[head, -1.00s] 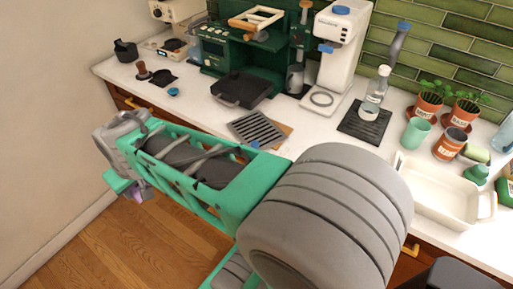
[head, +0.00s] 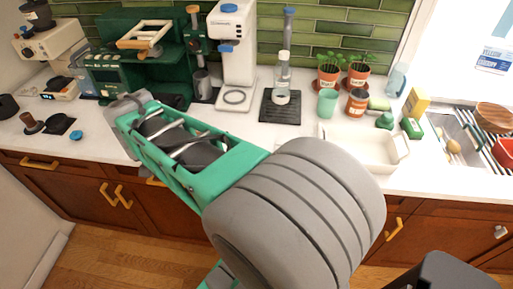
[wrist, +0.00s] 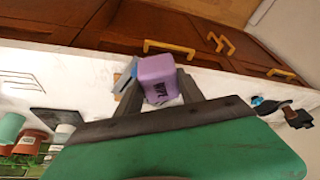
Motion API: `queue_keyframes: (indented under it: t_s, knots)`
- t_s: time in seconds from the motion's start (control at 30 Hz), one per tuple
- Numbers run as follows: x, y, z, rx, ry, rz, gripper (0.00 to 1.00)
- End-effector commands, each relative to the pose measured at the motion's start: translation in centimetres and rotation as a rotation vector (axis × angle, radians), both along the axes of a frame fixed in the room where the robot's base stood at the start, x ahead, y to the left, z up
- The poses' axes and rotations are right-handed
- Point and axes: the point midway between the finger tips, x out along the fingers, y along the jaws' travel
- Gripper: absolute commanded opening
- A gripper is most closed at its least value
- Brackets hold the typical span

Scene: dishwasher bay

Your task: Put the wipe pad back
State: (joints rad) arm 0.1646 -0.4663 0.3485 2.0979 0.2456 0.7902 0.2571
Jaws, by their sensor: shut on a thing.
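The wipe pad (wrist: 157,76) is a small purple block with dark "WIPE" lettering. In the wrist view it sits between the two dark fingers of my gripper (wrist: 159,88), which is shut on it. The pad is held over the counter near its front edge; its exact height I cannot tell. In the head view my arm covers the gripper and the pad, so neither shows there. I see no marked place for the pad in these frames.
A green espresso machine (head: 150,62) and white grinder (head: 234,45) stand at the back. A bottle on a black mat (head: 280,115), potted plants, a white basin (head: 390,160) and a sink (head: 462,155) lie to the right.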

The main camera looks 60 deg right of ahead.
Motion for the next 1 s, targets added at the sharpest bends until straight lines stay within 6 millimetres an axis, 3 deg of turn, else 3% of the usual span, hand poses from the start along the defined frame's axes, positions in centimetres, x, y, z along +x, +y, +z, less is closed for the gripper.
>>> queue_keyframes:
  t_s: [0.1, 0.3, 0.5, 0.73, 1.0]
  knots:
    - [-2.2, -5.9, 1.1, 0.000, 0.001, -0.350, 0.12]
    - [-8.0, -13.8, 3.3, 0.002, 0.002, -0.993, 0.12]
    - [-13.3, -17.5, 4.8, 0.003, 0.001, -1.505, 0.12]
    - [-15.6, -19.5, 4.6, 0.001, 0.002, -1.665, 0.12]
    - [-18.9, -26.3, 1.4, 0.002, 0.004, -1.662, 0.12]
